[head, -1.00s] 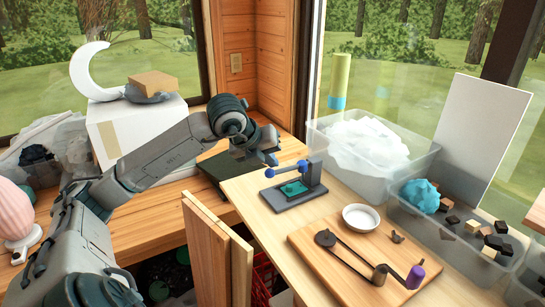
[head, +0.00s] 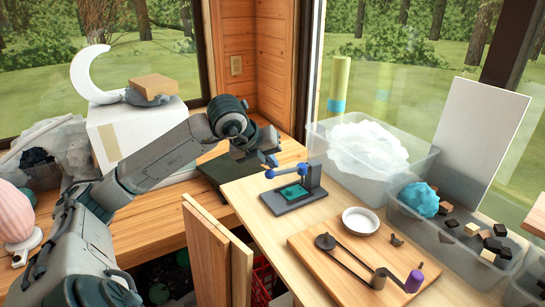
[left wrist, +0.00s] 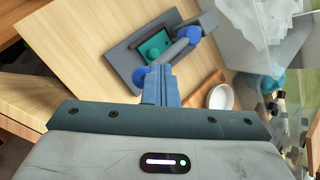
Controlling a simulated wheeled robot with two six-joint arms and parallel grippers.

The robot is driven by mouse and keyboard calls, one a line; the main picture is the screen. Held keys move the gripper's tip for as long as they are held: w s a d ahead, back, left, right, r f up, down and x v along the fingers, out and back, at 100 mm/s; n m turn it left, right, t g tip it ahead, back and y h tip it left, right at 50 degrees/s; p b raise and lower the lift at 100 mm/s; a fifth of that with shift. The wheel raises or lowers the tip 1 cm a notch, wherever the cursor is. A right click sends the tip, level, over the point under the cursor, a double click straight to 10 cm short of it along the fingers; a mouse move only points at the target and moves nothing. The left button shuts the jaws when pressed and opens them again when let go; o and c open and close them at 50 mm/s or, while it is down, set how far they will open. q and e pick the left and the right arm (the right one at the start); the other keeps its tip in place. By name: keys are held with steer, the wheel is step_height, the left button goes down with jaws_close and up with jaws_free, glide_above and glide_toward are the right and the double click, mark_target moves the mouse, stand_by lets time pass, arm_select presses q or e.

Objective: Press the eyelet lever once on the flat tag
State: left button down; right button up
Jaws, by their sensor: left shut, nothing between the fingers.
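The eyelet press (head: 312,175) stands on the light wooden table, with a dark flat base. Its lever is a bar with a blue knob (head: 270,174) at its free end and a blue pivot at the post. A flat green tag (head: 294,192) lies on the base under the lever; it also shows in the left wrist view (left wrist: 154,46). My left gripper (head: 270,157) is shut and empty, just behind and above the knob in the head view. In the left wrist view its fingertips (left wrist: 158,72) are right beside the knob (left wrist: 140,77); I cannot tell whether they touch. My right gripper is out of view.
A wooden board (head: 330,267) with a dark crank, purple-handled, lies in front of the press. A white dish (head: 361,221) sits on its back edge. Clear bins (head: 330,150) stand at the right. Bare table lies to the press's left.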

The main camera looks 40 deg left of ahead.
arm_select(q)
steer(key=shift+w+r+p, duration=0.2)
steer(key=shift+r+p, duration=1.35)
steer(key=shift+r, duration=0.25)
steer(key=r+p, duration=0.4)
steer(key=r, duration=0.1)
steer(key=shift+w+d+p, duration=0.1)
steer(key=shift+w+p, duration=0.2)
steer(key=shift+p, duration=0.1)
steer(key=shift+f, duration=0.1)
